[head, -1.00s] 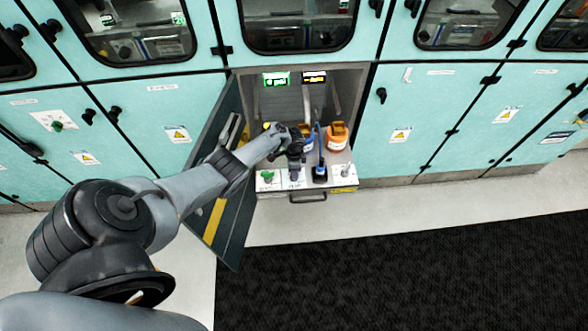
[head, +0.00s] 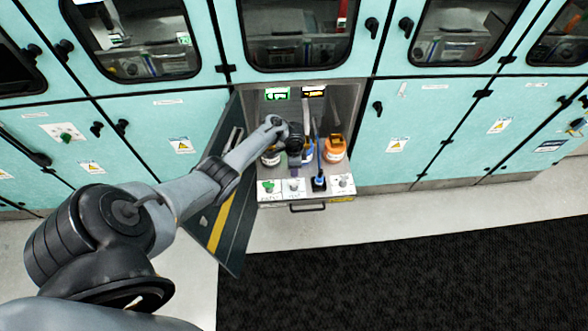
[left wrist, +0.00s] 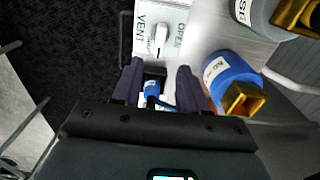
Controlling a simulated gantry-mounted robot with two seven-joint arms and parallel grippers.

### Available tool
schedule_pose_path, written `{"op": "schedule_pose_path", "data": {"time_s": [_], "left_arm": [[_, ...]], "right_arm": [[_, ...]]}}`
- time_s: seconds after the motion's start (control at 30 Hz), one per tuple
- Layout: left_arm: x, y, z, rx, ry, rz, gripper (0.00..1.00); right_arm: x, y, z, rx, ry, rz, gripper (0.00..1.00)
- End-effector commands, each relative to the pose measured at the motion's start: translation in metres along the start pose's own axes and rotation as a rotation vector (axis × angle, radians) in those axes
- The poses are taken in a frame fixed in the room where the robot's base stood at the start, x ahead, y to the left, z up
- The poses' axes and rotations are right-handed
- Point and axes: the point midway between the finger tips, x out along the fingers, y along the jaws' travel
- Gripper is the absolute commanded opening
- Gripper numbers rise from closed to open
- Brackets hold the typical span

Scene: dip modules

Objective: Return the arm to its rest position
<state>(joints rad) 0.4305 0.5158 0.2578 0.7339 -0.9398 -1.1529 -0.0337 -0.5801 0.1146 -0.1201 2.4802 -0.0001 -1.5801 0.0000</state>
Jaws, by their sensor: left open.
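My left arm reaches from the lower left into the open cabinet bay in the head view. Its gripper (head: 295,157) is above the shelf, behind the row of switches. In the left wrist view the two purple fingers (left wrist: 160,85) are apart. A blue connector with a cable (left wrist: 151,94) shows in the gap between them, beyond the fingers; I see no contact with it. A white switch plate marked VENT and OPEN (left wrist: 160,38) lies ahead of the fingertips. My right gripper is not in view.
The dark cabinet door (head: 222,215) stands open close beside my left forearm. An orange container (head: 335,149) is right of the gripper. A blue container (left wrist: 228,75) is close to the right finger in the wrist view. The front panel (head: 305,188) carries several switches. The floor in front is clear.

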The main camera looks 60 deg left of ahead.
Motion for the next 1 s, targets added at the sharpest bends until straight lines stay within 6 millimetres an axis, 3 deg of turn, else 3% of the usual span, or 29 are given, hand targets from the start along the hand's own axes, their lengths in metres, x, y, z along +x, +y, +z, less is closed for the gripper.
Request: {"op": "schedule_pose_path", "data": {"time_s": [0.5,0.67,0.87,1.0], "left_arm": [[-0.006,0.0,0.0,-0.001,-0.001,-0.001,0.43],[0.001,0.004,0.008,-0.001,-0.014,0.006,0.43],[0.041,0.037,0.047,0.009,-0.088,0.059,0.43],[0.082,0.086,0.086,0.051,-0.161,0.11,0.43]], "right_arm": [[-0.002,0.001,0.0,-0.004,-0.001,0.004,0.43],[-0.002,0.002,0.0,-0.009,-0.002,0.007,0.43],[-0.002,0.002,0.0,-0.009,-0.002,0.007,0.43],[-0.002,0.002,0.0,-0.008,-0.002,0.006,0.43]]}}
